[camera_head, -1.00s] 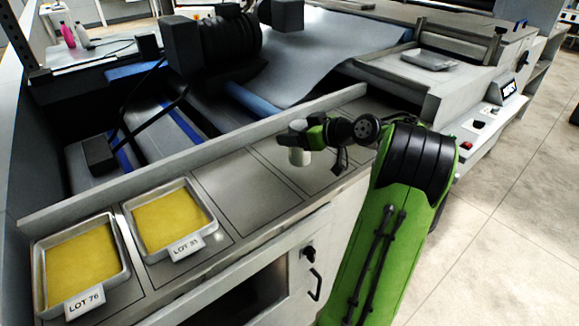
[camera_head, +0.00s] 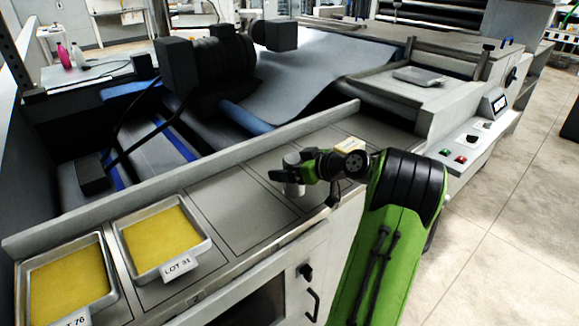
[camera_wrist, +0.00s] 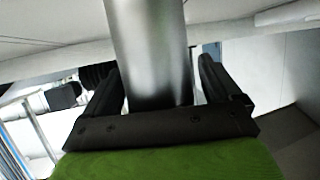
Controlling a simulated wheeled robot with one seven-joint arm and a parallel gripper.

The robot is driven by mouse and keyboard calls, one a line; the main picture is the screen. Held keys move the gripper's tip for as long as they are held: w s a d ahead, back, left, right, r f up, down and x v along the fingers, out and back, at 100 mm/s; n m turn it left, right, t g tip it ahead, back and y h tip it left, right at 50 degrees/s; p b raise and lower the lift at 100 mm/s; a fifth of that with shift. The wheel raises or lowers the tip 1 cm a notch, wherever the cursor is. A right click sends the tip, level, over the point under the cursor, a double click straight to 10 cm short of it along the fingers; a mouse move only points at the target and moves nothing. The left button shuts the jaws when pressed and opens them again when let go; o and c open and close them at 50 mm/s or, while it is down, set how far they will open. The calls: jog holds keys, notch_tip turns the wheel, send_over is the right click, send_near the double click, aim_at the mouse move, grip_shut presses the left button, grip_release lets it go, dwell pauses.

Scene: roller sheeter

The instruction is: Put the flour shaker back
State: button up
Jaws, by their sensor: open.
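The flour shaker (camera_head: 291,186) is a grey metal cylinder at the right part of the steel counter strip, and it looks upright. In the wrist view the shaker (camera_wrist: 150,50) stands between the two black fingers of my gripper (camera_wrist: 160,85). The fingers are apart, with some gap visible beside the cylinder. In the head view my gripper (camera_head: 292,172) is around the shaker and hides part of it. The shaker's base seems to be on the counter, but I cannot tell for sure that it touches.
Two trays of yellow dough, one (camera_head: 205,243) labelled LOT 31 and one (camera_head: 109,295) at the far left, sit on the counter (camera_head: 235,212). A cream block (camera_head: 350,145) lies behind my wrist. A raised ledge (camera_head: 190,177) runs along the back. The counter between trays and shaker is clear.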

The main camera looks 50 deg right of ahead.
jog(key=shift+r, duration=0.25)
jog(key=p+v, duration=0.2)
jog(key=v, duration=1)
jog(key=shift+f, duration=0.1)
